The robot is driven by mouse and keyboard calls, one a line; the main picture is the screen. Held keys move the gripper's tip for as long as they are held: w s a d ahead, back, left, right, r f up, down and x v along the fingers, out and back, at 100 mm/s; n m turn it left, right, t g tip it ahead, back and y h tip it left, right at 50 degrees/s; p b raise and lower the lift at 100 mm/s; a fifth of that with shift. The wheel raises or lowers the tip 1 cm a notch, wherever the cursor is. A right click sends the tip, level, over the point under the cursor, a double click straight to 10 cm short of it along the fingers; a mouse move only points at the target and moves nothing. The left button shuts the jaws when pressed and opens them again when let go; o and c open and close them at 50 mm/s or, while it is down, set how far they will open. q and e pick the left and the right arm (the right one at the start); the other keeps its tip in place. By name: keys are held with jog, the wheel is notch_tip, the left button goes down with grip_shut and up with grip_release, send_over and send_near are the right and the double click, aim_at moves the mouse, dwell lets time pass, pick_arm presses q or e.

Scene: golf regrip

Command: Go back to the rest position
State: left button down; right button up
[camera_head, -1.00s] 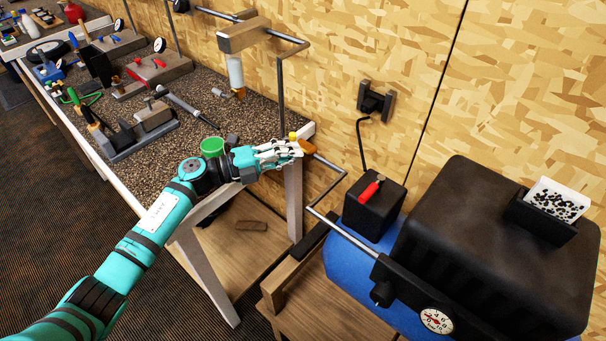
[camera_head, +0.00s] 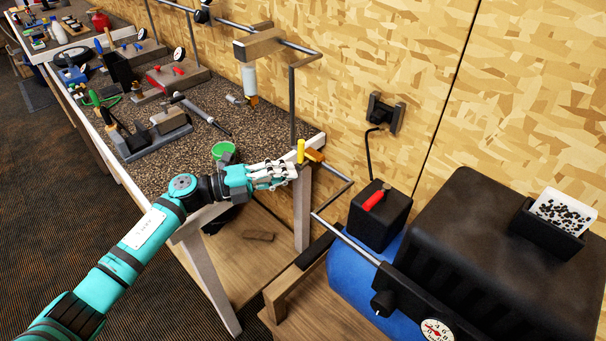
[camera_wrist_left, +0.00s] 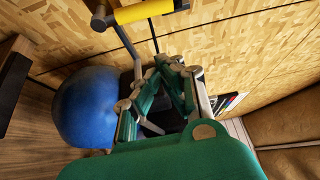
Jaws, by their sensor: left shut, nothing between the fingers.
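My left gripper (camera_head: 288,172) is at the front right corner of the workbench (camera_head: 262,122) in the head view, close to a pipe valve with a yellow handle (camera_head: 301,151). Its fingers are shut with nothing seen between them. A small gap seems to lie between the fingertips and the handle. In the left wrist view the fingers (camera_wrist_left: 165,75) meet at their tips, and a yellow bar (camera_wrist_left: 142,11) crosses above them. My right gripper is in neither view.
A black compressor box (camera_head: 480,250) with a blue tank (camera_head: 352,281) stands right of the bench. A metal pipe (camera_head: 330,227) runs between them. Clamps and tools (camera_head: 150,133) crowd the bench's left side. A green cup (camera_head: 222,150) stands near my left wrist. The floor (camera_head: 60,210) at left is clear.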

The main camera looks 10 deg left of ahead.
pick_arm(q)
jog(key=s+a+f+n+t+y+b, duration=0.1)
jog(key=s+a+f+n+t+y, duration=0.3)
jog(key=n+y, duration=0.6)
jog(key=s+a+f+n+t+y, duration=0.2)
jog(key=s+a+f+n+y, duration=0.45)
jog(key=n, duration=0.85)
jog(key=s+d+f+n+g, duration=0.1)
jog(key=s+f+g, duration=0.2)
jog(key=s, duration=0.4)
jog(key=s+d+f+n+g, duration=0.15)
jog(key=s+g, duration=0.25)
jog(key=s, duration=0.4)
jog(key=s+f+n+g, duration=0.1)
jog(key=s+f+g, duration=0.2)
jog(key=s, duration=0.4)
notch_tip(320, 180, down, 25)
jog(key=s+g, duration=0.1)
jog(key=s+a+f+g, duration=0.1)
jog(key=s+a+f, duration=0.2)
jog(key=s+f, duration=1.4)
jog(key=shift+s+f, duration=0.25)
jog(key=shift+s, duration=0.05)
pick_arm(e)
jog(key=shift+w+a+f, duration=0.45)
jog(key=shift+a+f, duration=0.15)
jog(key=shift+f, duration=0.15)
